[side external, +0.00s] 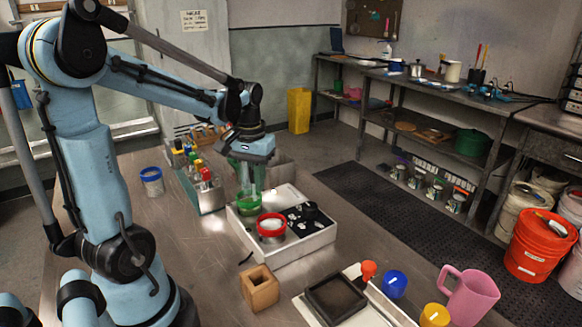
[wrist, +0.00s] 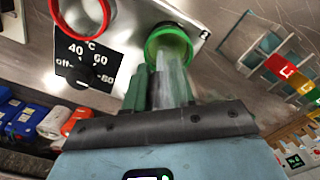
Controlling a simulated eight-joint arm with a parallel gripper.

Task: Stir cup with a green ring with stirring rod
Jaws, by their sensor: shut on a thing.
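The cup with a green ring (side external: 249,207) stands on the white heater box (side external: 290,248), beside the cup with a red ring (side external: 271,229). My gripper (side external: 248,178) is directly above the green-ringed cup, pointing down. It is shut on the clear stirring rod (wrist: 172,72). In the wrist view, the green ring (wrist: 152,46) lies just past my fingertips and the rod reaches toward its opening. The rod appears to go inside the ring, but its lower tip is hard to make out. The red ring (wrist: 56,14) shows at the upper left.
A rack of colour-capped bottles (side external: 207,196) stands left of the heater box, close to my gripper. A blue-ringed cup (side external: 151,183) is farther left. A wooden block with a hole (side external: 260,289), a dark tray (side external: 336,298) and a pink jug (side external: 470,295) are at the front.

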